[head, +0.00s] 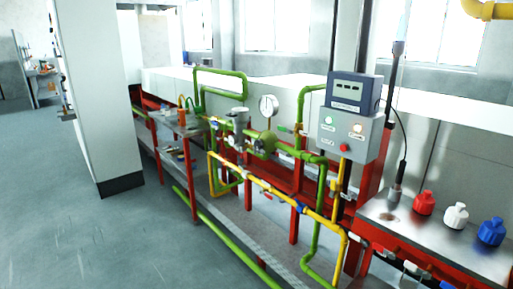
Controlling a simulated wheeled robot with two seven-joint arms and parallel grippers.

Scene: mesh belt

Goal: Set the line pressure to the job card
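A round white-faced pressure gauge (268,104) stands above the green pipework; its reading is too small to make out. Below it is a round green fitting (264,143), with a grey fitting (238,118) to its left. Right of the gauge, a dark box with a display (355,91) sits on a grey control box (347,134), which has a green lamp, a pale lamp and a red button (345,147). The display text is unreadable. I cannot make out a job card. Neither of my grippers is in view.
Green and yellow pipes (270,190) run along a red-framed line. A metal shelf (450,235) at right holds red (424,202), white (456,215) and blue (491,231) capped items. A white pillar (100,100) stands at left. The grey floor (120,240) in front is clear.

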